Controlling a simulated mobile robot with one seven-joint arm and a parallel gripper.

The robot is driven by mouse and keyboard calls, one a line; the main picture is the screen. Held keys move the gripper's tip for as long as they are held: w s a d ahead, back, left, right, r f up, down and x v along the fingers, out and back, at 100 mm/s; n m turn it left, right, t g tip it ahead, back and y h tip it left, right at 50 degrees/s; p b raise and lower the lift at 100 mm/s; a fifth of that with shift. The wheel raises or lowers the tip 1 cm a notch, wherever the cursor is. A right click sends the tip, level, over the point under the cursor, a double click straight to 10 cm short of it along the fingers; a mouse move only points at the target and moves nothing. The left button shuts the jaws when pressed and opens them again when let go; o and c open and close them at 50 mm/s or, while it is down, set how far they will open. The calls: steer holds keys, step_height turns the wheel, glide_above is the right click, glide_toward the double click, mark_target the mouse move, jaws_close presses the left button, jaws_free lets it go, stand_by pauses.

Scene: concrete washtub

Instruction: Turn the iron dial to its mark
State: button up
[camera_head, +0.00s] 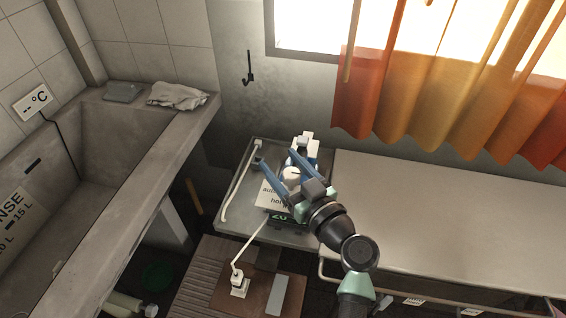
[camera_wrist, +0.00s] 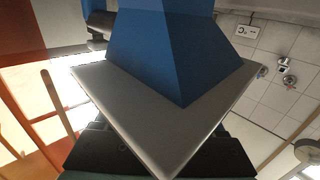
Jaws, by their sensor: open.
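My gripper (camera_head: 275,160) is open in the head view. Its two blue fingers are spread and point away from me, toward the back wall. A pale round dial (camera_head: 291,174) shows between the fingers; I cannot tell whether a finger touches it. In the wrist view a large blue block and a grey plate fill the middle; the dial cannot be made out there.
A printed label (camera_head: 272,199) lies below the dial. The grey stand (camera_head: 240,221) carries a white rail at its left. A concrete washtub (camera_head: 150,135) is at left, with a crumpled cloth (camera_head: 178,96) on its ledge. A pale worktop (camera_head: 440,210) at right is clear. Orange curtains (camera_head: 440,90) hang behind.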

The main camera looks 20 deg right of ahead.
steer(key=shift+c, duration=0.2)
jaws_close()
